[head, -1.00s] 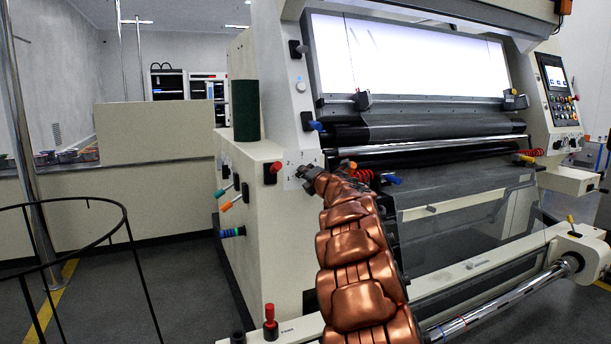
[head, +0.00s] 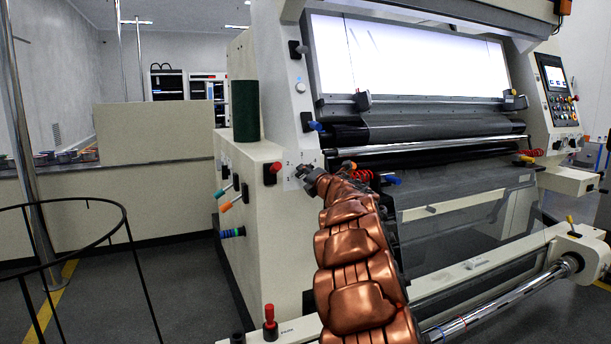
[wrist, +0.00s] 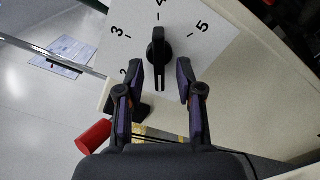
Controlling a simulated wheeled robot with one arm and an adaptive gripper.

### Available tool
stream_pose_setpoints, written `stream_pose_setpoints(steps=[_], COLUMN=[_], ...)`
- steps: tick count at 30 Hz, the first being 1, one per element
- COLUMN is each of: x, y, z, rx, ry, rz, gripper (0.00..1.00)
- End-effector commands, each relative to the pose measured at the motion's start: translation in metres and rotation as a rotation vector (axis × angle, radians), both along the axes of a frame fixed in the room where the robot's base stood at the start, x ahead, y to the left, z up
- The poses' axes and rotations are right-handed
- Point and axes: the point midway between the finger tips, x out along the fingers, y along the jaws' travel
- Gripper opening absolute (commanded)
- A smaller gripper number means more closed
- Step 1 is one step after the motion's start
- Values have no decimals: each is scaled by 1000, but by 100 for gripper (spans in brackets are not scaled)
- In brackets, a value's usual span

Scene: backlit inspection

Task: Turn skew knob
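The skew knob (wrist: 158,45) is a black pointer knob on a white dial plate (wrist: 205,52) printed with numbers 2 to 5. In the wrist view its narrow end points to about 4. My gripper (wrist: 160,68) is open, with one finger on each side of the knob's lower end. Gaps show between the fingers and the knob; I cannot tell how deep the fingers reach. In the head view my gripper (head: 309,180) is at the white dial plate (head: 291,178) on the machine's front left, and it hides the knob.
A red-tipped lever (head: 275,168) sits just left of the dial; a red part (wrist: 94,136) shows at lower left in the wrist view. A blue-tipped lever (head: 316,126) is above. Rollers (head: 430,146) lie to the right.

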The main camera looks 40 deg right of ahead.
Motion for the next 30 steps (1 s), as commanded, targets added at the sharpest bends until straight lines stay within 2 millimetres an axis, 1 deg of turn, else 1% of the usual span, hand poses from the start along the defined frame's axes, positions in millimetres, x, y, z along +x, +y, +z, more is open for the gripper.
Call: stream_pose_setpoints(steps=[11,21,24,30], x=[-40,-81,-90,-101], y=[13,27,30,35], z=[1,1,0,0], rx=[1,0,1,0], ry=[0,0,0,0], rz=[-6,-7,-6,-2], gripper=[36,36,36,36])
